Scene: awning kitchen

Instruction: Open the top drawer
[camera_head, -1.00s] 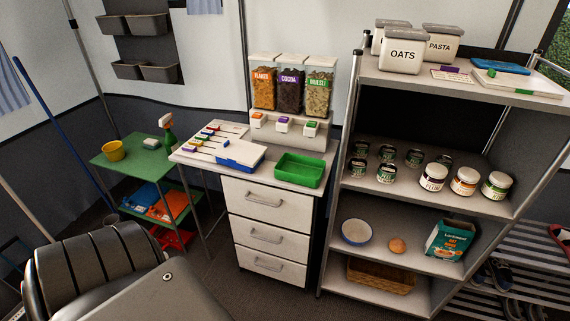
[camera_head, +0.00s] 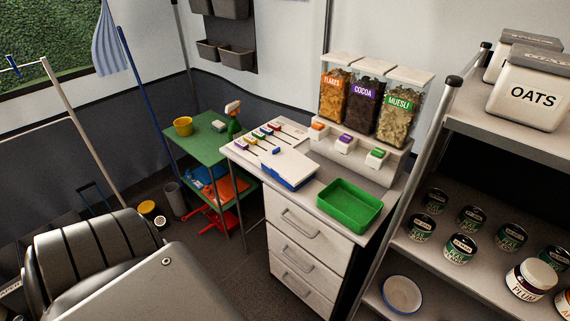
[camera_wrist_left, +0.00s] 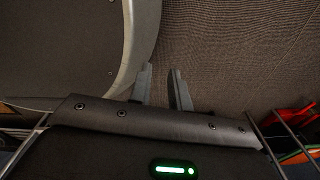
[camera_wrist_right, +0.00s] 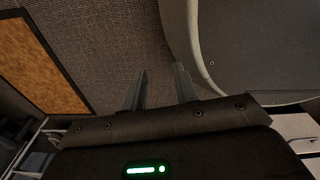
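The white drawer unit stands under the counter in the middle of the head view. Its top drawer (camera_head: 306,233) is closed and has a grey bar handle (camera_head: 299,224). Two closed drawers with similar handles are below it. My left gripper (camera_wrist_left: 161,78) shows in the left wrist view with its fingers apart and nothing between them, above the floor. My right gripper (camera_wrist_right: 159,82) shows in the right wrist view, also with its fingers apart and empty above the floor. Neither gripper shows in the head view, and both are away from the drawer.
A green tray (camera_head: 349,205), cereal dispensers (camera_head: 364,104) and a blue-white box (camera_head: 289,170) stand on the counter. A metal shelf (camera_head: 455,262) with jars and tins is at right. A green side table (camera_head: 208,142) is at left. Floor in front of the drawers looks clear.

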